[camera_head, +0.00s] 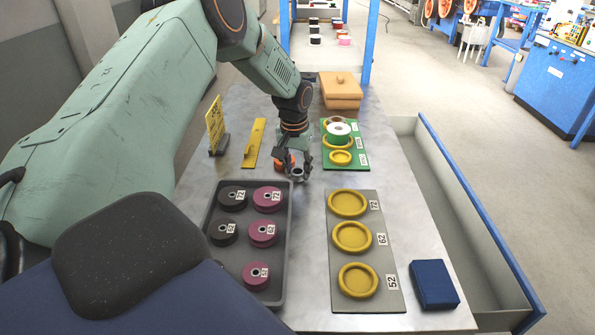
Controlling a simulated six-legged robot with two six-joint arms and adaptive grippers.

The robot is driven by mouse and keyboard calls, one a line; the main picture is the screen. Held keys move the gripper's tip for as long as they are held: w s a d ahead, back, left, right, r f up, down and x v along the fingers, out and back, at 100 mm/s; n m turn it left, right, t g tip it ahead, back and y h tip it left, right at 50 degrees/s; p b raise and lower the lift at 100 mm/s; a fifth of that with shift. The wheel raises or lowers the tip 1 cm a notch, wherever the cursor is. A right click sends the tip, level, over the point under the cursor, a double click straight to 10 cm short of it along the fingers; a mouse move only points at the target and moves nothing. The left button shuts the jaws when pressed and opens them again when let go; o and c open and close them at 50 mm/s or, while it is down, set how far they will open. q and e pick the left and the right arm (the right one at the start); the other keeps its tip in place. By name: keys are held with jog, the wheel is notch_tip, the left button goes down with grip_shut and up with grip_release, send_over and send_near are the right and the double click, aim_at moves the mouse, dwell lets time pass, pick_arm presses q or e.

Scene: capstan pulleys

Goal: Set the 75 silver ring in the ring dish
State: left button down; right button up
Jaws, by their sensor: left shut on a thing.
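My left gripper (297,174) hangs over the metal table, just beyond the far right corner of the dark tray. It is shut on a small silver-grey ring (297,172), held between the fingertips. The ring's number cannot be read. A small orange thing (283,161) shows partly behind the gripper; I cannot tell whether it is a dish. The green board (352,167) to the right of the gripper carries yellow round holders, the nearest one (341,157) empty and a white ring with a green middle (339,130) on another. My right gripper is out of view.
The dark tray (287,215) holds several black and maroon pulleys. A grey board (345,195) carries yellow dishes labelled 72, 62 and 52. A blue box (433,284) lies at the right. A yellow bar (254,143), yellow sign (215,125) and orange box (340,90) stand farther back.

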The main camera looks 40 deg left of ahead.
aim_at(298, 171)
pick_arm(q)
notch_tip(298, 171, up, 10)
jog(key=p, duration=0.1)
jog(key=shift+p, duration=0.4)
jog(key=shift+w+f, duration=0.1)
